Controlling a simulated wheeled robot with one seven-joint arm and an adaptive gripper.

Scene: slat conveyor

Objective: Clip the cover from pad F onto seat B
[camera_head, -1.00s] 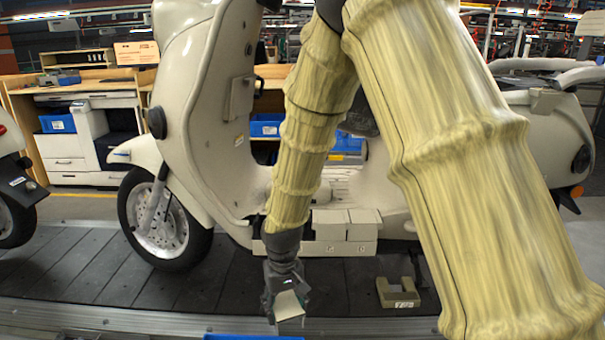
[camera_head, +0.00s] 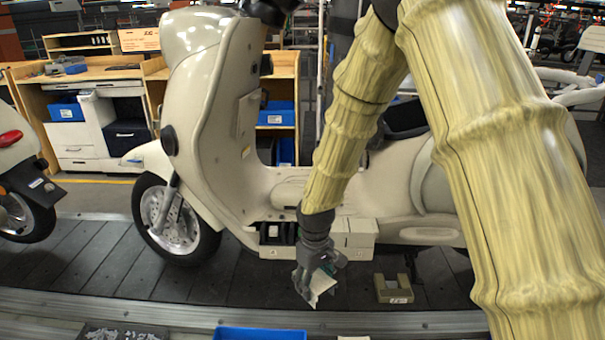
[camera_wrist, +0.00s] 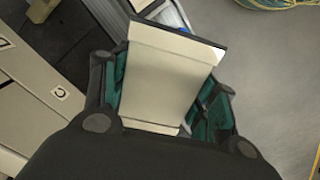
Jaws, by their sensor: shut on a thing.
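My gripper (camera_head: 317,286) is shut on a cream cover (camera_head: 324,283), held tilted in front of the scooter's sill and above the near side of the slat conveyor. In the wrist view the cover (camera_wrist: 170,75) is a flat, pale plate with a dark far edge, between the teal-lined fingers. A cream rail (camera_head: 277,252) on the scooter's sill has dark open slots (camera_head: 278,234) at its left and pale box-like covers (camera_head: 352,230) at its right. My wrist hides part between them. The labels are too small to read surely, so I cannot tell which place is seat B. Pad F is not identifiable.
A notched cream block (camera_head: 394,290) with a label lies on the slat conveyor (camera_head: 90,262), right of my gripper. A blue tray (camera_head: 260,334) and a dark textured tray (camera_head: 122,333) show at the bottom edge. The cream scooter (camera_head: 225,110) stands close behind my gripper.

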